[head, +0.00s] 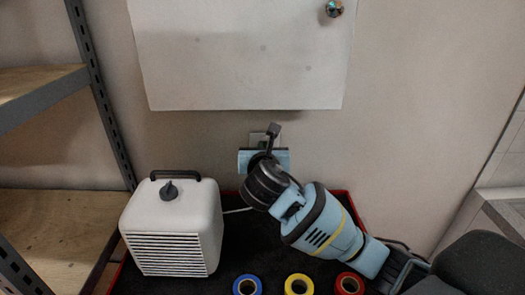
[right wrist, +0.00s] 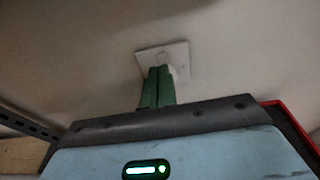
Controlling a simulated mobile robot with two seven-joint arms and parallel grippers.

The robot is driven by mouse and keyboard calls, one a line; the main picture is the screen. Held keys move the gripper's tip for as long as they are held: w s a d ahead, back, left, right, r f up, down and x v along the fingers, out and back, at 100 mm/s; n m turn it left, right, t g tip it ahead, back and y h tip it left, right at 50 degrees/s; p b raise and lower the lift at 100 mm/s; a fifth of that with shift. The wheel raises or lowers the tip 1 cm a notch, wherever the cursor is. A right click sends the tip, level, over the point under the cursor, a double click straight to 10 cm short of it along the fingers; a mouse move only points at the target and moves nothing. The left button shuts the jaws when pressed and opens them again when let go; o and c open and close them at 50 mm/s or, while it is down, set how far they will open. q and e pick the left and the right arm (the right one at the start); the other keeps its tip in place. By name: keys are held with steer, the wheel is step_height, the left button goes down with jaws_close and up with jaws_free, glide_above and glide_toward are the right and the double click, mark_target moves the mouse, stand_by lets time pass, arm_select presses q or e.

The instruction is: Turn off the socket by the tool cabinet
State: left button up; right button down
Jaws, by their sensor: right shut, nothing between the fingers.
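The wall socket shows in the head view as a pale square plate (head: 254,138) below the white cabinet, partly hidden by my right gripper. In the right wrist view the socket plate (right wrist: 181,54) is on the wall straight beyond my fingers. My right gripper (right wrist: 159,70) has its green fingers closed together and empty. The fingertips overlap the middle of the plate in view; I cannot tell if they touch it. They hide part of its face, and the switch state is not readable. In the head view my right gripper (head: 263,144) reaches up from the lower right. My left gripper is not in view.
A white wall cabinet (head: 240,55) hangs just above the socket. A white heater (head: 172,232) stands left on a black, red-rimmed surface (head: 240,245). Blue (head: 247,285), yellow (head: 299,284) and red (head: 349,284) tape rolls lie in front. A metal shelf (head: 100,90) stands left.

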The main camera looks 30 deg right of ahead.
steer(key=s+a+r, duration=0.4)
steer(key=s, duration=0.4)
steer(key=shift+r, duration=0.1)
stand_by(0.3)
